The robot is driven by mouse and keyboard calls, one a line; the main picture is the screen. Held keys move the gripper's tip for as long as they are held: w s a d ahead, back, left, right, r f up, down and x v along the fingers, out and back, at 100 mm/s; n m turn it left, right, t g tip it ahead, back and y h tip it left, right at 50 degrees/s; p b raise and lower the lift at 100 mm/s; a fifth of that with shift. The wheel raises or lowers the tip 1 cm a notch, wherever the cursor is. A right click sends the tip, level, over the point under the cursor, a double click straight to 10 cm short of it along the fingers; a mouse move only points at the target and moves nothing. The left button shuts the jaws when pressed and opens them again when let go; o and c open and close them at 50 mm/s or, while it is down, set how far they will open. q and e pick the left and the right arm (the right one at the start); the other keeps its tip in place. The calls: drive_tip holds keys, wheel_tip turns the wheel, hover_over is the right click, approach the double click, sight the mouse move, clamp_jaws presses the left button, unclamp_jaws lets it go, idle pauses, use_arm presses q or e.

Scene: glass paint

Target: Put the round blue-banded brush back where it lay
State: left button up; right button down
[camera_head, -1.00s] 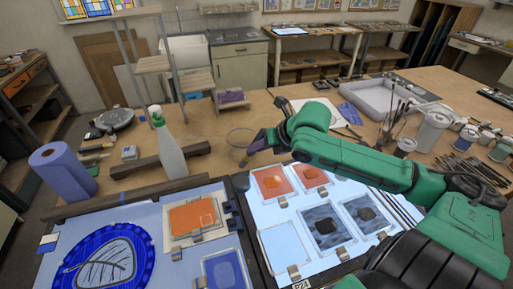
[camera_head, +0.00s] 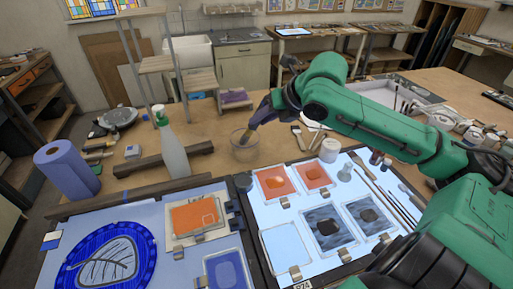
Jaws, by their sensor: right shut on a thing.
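My right gripper (camera_head: 261,114) is shut on a brush (camera_head: 247,135). The brush tilts down to the left, its lower end at the mouth of a clear glass jar (camera_head: 244,148). I cannot tell whether that end is inside the jar or above it. The blue band cannot be made out; the fingers hide part of the brush. Several long brushes (camera_head: 387,196) lie side by side at the right of the lit panel (camera_head: 275,222). A flat brush (camera_head: 297,138) lies on the table behind the panel. My left gripper is not in view.
A white pot (camera_head: 330,150) and small bottles are near the panel's back edge. Orange and grey glass pieces lie on the panel. A blue paper roll (camera_head: 66,170) is far left.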

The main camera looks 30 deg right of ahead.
drive_tip(key=shift+r+m+y, duration=0.1)
drive_tip(key=shift+m+y, duration=0.2)
drive_tip(key=shift+m, duration=0.5)
drive_tip(key=m+y, duration=0.2)
drive_tip(key=m, duration=0.5)
drive_tip(key=m+y, duration=0.2)
drive_tip(key=m, duration=0.6)
drive_tip(key=m+t+y+b, duration=0.1)
drive_tip(key=m+y, duration=0.1)
drive_tip(key=m, duration=0.5)
drive_tip(key=shift+m, duration=0.4)
drive_tip(key=shift+f, duration=0.2)
